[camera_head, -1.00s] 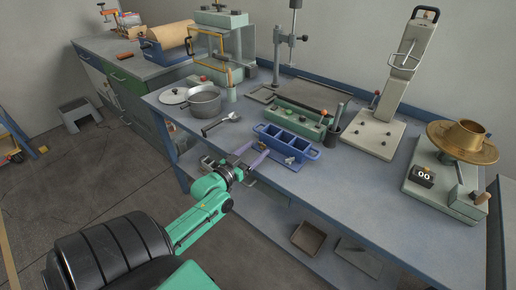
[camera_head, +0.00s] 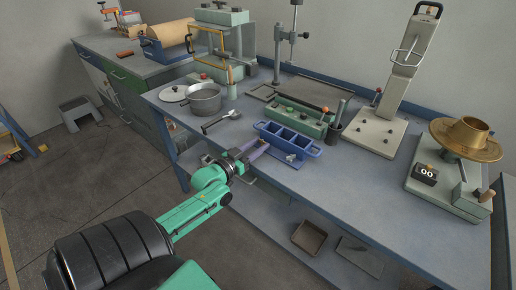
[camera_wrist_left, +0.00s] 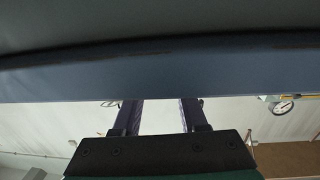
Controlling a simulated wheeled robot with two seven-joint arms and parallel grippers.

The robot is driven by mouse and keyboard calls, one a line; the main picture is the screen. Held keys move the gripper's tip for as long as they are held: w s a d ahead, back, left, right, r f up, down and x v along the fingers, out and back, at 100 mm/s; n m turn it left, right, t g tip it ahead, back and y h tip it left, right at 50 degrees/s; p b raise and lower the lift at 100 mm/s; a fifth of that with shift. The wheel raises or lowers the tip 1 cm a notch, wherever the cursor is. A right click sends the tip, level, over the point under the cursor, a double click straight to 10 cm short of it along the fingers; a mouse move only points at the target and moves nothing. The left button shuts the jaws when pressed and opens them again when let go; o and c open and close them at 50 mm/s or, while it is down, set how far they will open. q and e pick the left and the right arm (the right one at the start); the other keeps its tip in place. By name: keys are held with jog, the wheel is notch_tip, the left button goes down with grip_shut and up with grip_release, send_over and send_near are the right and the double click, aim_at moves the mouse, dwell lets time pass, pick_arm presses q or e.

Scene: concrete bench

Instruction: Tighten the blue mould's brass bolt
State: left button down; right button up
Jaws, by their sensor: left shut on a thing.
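The blue mould (camera_head: 311,153) is a long box with several open compartments, on the bench near its front edge. My left gripper (camera_head: 262,147) reaches over the bench edge to the mould's near left corner. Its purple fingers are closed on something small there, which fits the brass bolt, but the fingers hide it. In the left wrist view the fingers (camera_wrist_left: 160,112) run up to a dark blue band that covers their tips. My right gripper is not in view.
A small silvery part (camera_head: 291,158) lies in front of the mould. A green fixture (camera_head: 297,120) stands behind it, a metal scoop (camera_head: 222,120) and grey pot (camera_head: 204,99) to its left.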

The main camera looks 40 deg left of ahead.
pick_arm(q)
jog(key=m+h+b, duration=0.2)
jog(key=shift+a+f+g+h, duration=0.2)
jog(key=shift+f+g+h, duration=0.1)
jog(key=shift+f+h, duration=0.1)
jog(key=h+b, duration=0.1)
jog(key=m+h, duration=0.1)
jog(key=m+g+h+b, duration=0.1)
jog(key=shift+w+a+r+h+b, duration=0.15)
jog(key=shift+a+h+b, duration=0.1)
jog(key=shift+h+b, duration=0.1)
jog(key=shift+a+r+m+g+h+b, duration=0.15)
jog(key=shift+m+g+h+b, duration=0.15)
jog(key=shift+m+h+b, duration=0.25)
jog(key=shift+c, duration=2.2)
grip_release()
jog(key=shift+r, duration=0.1)
